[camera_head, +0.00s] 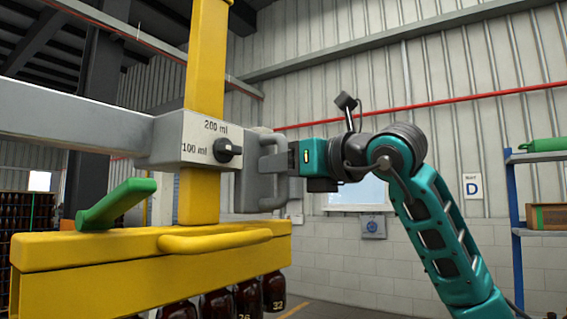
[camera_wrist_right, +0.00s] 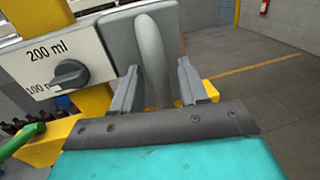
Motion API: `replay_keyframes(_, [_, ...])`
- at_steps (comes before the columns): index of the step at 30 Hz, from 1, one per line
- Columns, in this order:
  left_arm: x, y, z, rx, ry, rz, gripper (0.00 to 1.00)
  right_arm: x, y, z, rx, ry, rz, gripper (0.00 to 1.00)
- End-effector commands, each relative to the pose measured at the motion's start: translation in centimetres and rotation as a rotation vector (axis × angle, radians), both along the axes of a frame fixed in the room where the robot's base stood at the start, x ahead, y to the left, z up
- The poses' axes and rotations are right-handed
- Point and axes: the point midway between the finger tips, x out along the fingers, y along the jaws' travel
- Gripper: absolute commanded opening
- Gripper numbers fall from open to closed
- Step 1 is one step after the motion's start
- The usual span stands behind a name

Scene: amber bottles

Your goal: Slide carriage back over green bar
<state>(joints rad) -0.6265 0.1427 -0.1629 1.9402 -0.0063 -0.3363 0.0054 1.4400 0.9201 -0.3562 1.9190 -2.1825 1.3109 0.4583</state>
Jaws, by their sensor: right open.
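The grey carriage (camera_head: 180,150) is a box on a grey horizontal beam, beside the yellow upright post. Its face reads 200 ml and 100 ml next to a black knob (camera_head: 228,150); the knob also shows in the right wrist view (camera_wrist_right: 70,75). A grey handle (camera_wrist_right: 150,60) stands on the carriage's right side. My right gripper (camera_head: 284,158) is at this handle; in the right wrist view its two fingers (camera_wrist_right: 157,78) stand apart on either side of it. The green bar (camera_head: 115,205) sticks up at a slant from the yellow beam, below and left of the carriage. My left gripper is out of view.
A yellow beam (camera_head: 80,255) with a yellow grip rail (camera_head: 215,240) runs below the carriage. Amber bottles (camera_head: 273,290) hang under it. A blue-post shelf (camera_head: 515,200) stands at the far right. Floor at the right of the wrist view is clear.

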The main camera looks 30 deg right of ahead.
Motion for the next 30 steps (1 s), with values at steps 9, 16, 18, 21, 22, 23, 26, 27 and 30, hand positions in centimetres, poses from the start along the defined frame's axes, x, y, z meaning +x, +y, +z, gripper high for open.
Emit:
replay_keyframes(9, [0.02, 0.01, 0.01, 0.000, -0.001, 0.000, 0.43, 0.09, 0.02, -0.03, 0.000, 0.000, 0.000, 0.37])
replay_keyframes(16, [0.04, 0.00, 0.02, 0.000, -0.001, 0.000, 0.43, 0.06, 0.01, -0.02, 0.000, 0.000, 0.000, 0.15])
replay_keyframes(18, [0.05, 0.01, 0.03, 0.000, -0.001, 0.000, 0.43, 0.05, 0.01, -0.01, 0.000, 0.000, 0.000, 0.09])
replay_keyframes(21, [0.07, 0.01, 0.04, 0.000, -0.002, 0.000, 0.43, 0.05, 0.00, -0.01, 0.000, 0.000, 0.000, 0.00])
replay_keyframes(22, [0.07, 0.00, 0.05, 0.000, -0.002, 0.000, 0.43, 0.05, 0.00, -0.01, 0.000, 0.000, 0.000, 0.00])
replay_keyframes(23, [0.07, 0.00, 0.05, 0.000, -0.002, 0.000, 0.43, 0.04, 0.00, -0.01, 0.000, 0.000, 0.000, 0.00])
replay_keyframes(26, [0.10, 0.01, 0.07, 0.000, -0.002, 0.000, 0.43, 0.04, 0.00, 0.00, 0.000, 0.000, 0.000, 0.00])
replay_keyframes(27, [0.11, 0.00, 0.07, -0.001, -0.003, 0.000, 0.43, 0.04, 0.00, 0.00, 0.000, 0.000, 0.000, 0.00])
replay_keyframes(30, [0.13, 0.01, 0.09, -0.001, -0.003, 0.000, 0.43, 0.04, 0.00, 0.00, 0.000, 0.000, -0.001, 0.00])
